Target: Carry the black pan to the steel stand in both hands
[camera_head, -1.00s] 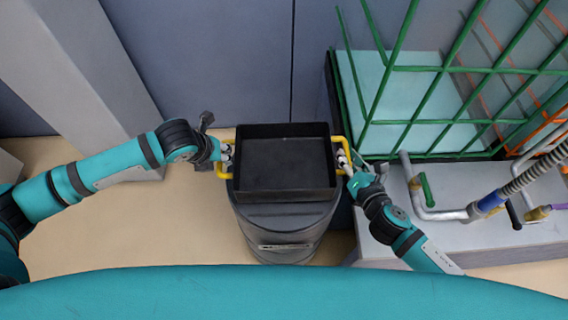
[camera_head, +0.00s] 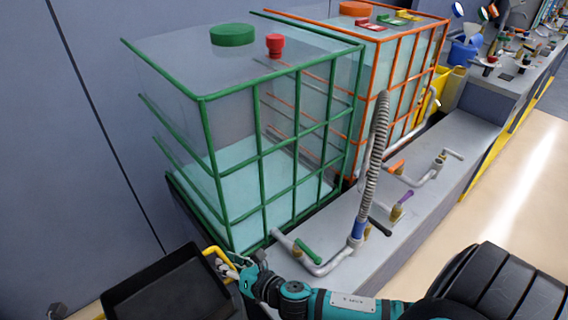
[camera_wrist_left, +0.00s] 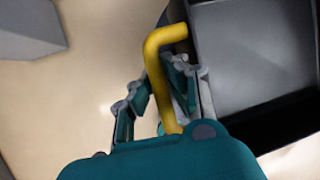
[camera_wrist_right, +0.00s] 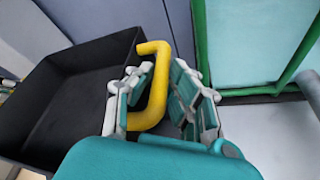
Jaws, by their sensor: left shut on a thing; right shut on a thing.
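The black pan (camera_head: 168,292) is at the lower left of the head view, cut off by the bottom edge. It is a rectangular tray with yellow handles at its ends, and it looks empty. My right gripper (camera_head: 236,268) is shut on the pan's right yellow handle, which also shows in the right wrist view (camera_wrist_right: 152,88). My left gripper (camera_wrist_left: 160,105) is shut on the other yellow handle (camera_wrist_left: 165,45) in the left wrist view. In the head view the left side is mostly out of frame. I cannot make out a steel stand.
A green-caged tank (camera_head: 260,150) stands behind the pan, close to my right gripper. An orange-caged tank (camera_head: 395,90) is beyond it. A grey ledge (camera_head: 430,175) carries pipes, valves and a ribbed hose (camera_head: 374,155). Open floor (camera_head: 510,200) lies at the right.

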